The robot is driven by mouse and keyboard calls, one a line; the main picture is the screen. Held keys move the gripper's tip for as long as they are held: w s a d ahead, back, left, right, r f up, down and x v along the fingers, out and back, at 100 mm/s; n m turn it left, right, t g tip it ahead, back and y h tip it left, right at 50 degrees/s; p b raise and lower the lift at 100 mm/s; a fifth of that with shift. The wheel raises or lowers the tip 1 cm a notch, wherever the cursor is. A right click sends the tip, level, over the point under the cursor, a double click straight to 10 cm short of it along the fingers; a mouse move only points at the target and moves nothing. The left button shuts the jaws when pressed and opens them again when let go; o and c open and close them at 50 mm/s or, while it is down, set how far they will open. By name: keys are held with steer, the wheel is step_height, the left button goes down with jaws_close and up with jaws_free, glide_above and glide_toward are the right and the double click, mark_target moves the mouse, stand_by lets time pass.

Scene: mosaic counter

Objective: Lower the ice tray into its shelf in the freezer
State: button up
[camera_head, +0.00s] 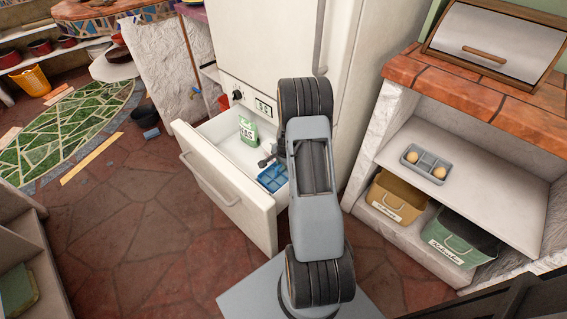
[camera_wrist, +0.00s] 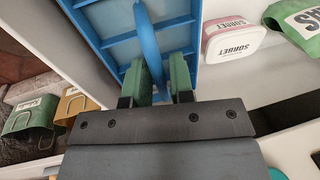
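The blue ice tray (camera_head: 272,178) is at the right end of the open white freezer drawer (camera_head: 222,177). In the wrist view the tray (camera_wrist: 122,52) has divided compartments and an arched blue handle (camera_wrist: 147,38). My gripper (camera_wrist: 160,72) has green finger pads on both sides of the handle and appears shut on it. In the head view my gripper (camera_head: 266,158) is over the drawer, partly hidden by my arm. Whether the tray's underside touches the shelf cannot be told.
A green bag (camera_head: 248,131) stands in the drawer, and a pink sorbet tub (camera_wrist: 235,38) shows beside the tray in the wrist view. The white fridge body (camera_head: 263,55) rises behind. A shelf unit on the right holds a grey egg tray (camera_head: 427,163) and labelled bins (camera_head: 392,198).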

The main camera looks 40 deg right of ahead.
steer(key=o, duration=0.3)
steer(key=p+v, duration=0.3)
steer(key=v, duration=1.1)
steer(key=s+a+r+n+p, duration=0.5)
steer(key=a+r+p, duration=0.1)
steer(key=r, duration=0.6)
steer(key=s+a+r+n+p, duration=0.5)
steer(key=a+r, duration=0.4)
steer(key=r, duration=0.3)
steer(key=s+a+r+n+t+p, duration=0.1)
steer(key=s+a+r+n+p, duration=0.4)
steer(key=r, duration=0.7)
steer(key=shift+a+r+n+p, duration=0.1)
steer(key=shift+a+n+p, duration=0.5)
steer(key=shift+a+p, duration=0.85)
steer(key=shift+d, duration=0.15)
